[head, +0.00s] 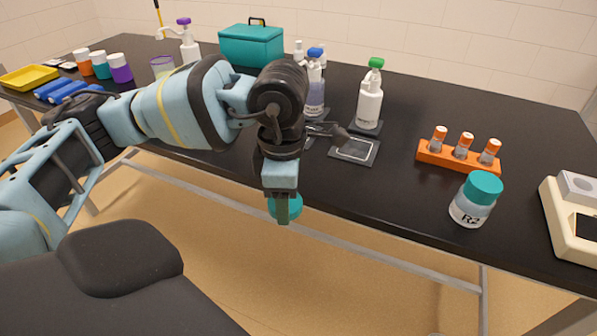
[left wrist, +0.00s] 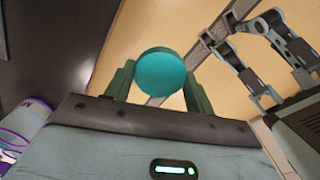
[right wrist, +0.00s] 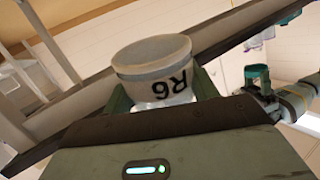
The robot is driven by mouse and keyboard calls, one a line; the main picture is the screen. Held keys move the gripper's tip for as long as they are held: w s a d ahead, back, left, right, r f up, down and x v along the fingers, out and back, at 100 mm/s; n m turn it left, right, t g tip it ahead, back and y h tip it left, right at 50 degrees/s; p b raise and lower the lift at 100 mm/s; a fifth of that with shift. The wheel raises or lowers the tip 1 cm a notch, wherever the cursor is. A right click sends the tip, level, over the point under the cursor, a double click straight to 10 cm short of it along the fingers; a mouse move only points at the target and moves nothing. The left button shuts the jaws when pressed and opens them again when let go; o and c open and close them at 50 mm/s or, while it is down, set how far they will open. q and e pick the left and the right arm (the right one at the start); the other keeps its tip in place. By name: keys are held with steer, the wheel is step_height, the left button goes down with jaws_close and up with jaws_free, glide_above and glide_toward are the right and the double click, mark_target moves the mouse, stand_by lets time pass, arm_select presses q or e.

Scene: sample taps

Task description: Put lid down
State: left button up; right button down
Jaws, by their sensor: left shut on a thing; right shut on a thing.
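My left gripper (head: 282,210) is shut on a round teal lid (head: 297,206), held in front of the table's near edge in the head view. The lid also shows between the fingers in the left wrist view (left wrist: 160,73). My right gripper (right wrist: 163,95) is shut on a jar marked R6 (right wrist: 150,70), seen in the right wrist view. The jar has no lid on it. The right gripper and this jar are not in the head view. The left gripper also shows at the right of the right wrist view (right wrist: 257,78).
The black table (head: 400,190) has free room at its front middle. To the right stand a teal-lidded jar R2 (head: 472,203), an orange rack (head: 455,158) with vials and a cream device (head: 567,228). A green-topped bottle (head: 369,104) stands behind a dark pad (head: 355,150).

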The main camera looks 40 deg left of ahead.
arm_select(q)
steer(key=w+a, duration=0.2)
steer(key=w, duration=0.2)
steer(key=w+a+f, duration=0.1)
steer(key=w+a, duration=0.2)
steer(key=w, duration=0.2)
steer(key=w+a, duration=0.2)
steer(key=w, duration=0.2)
steer(key=shift+w+a+f+p, duration=0.15)
steer(key=shift+a+f+p, duration=0.05)
steer(key=shift+a+p, duration=0.15)
arm_select(e)
steer(key=shift+w+r, duration=0.1)
steer(key=shift+r, duration=0.4)
arm_select(q)
steer(key=shift+w, duration=0.1)
steer(key=shift+w+a, duration=0.2)
steer(key=shift+f, duration=1.75)
arm_select(e)
steer(key=shift+r, duration=0.15)
arm_select(q)
steer(key=shift+f, duration=0.2)
steer(key=o, duration=1.1)
steer(key=shift+r, duration=0.15)
